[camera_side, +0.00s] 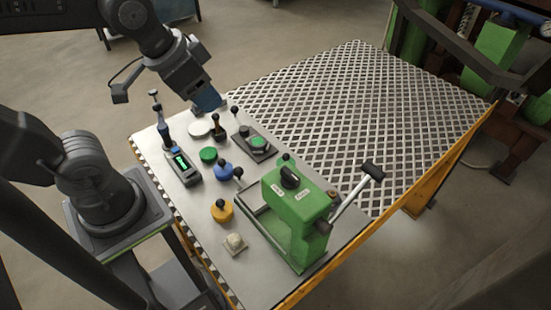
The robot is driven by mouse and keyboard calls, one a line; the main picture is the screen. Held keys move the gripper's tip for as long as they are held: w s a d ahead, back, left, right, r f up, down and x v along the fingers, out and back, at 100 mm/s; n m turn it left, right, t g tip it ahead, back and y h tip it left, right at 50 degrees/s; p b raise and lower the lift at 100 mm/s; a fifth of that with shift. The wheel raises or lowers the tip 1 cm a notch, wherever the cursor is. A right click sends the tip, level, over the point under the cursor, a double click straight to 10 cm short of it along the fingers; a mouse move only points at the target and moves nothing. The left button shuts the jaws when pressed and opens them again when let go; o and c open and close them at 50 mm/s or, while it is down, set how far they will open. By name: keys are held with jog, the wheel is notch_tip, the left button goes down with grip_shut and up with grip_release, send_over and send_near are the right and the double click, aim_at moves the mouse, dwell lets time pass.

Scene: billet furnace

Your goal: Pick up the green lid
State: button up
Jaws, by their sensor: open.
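A small round green disc (208,154), which looks like the green lid, lies flat on the metal tabletop. A second green round piece (258,142) sits on a dark square base to its right. My gripper (207,103) is above the far part of the table, beyond the green disc and apart from it. Its blue end points down toward a white disc (199,129). It appears empty; its fingertips are too small to make out clearly.
A blue knobbed piece (223,172), a yellow knobbed piece (222,210) and a pale block (235,243) stand nearer. A dark device with a green display (184,167) is left of the disc. A green lever press (293,210) stands at right. The perforated tabletop (350,110) is clear.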

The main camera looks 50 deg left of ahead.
jog(key=w+f+m+g, duration=0.2)
jog(key=w+f+m, duration=0.45)
jog(key=w, duration=0.35)
jog(key=m+g, duration=0.1)
jog(key=m, duration=0.7)
send_near(286, 155)
jog(key=x, duration=0.5)
jog(key=shift+d+f, duration=0.1)
jog(key=shift+d, duration=0.05)
jog(key=shift+a+x, duration=0.15)
jog(key=shift+x, duration=1.15)
jog(key=shift+a+x, duration=0.15)
jog(key=shift+x, duration=1.15)
jog(key=shift+c, duration=0.4)
jog(key=c, duration=0.9)
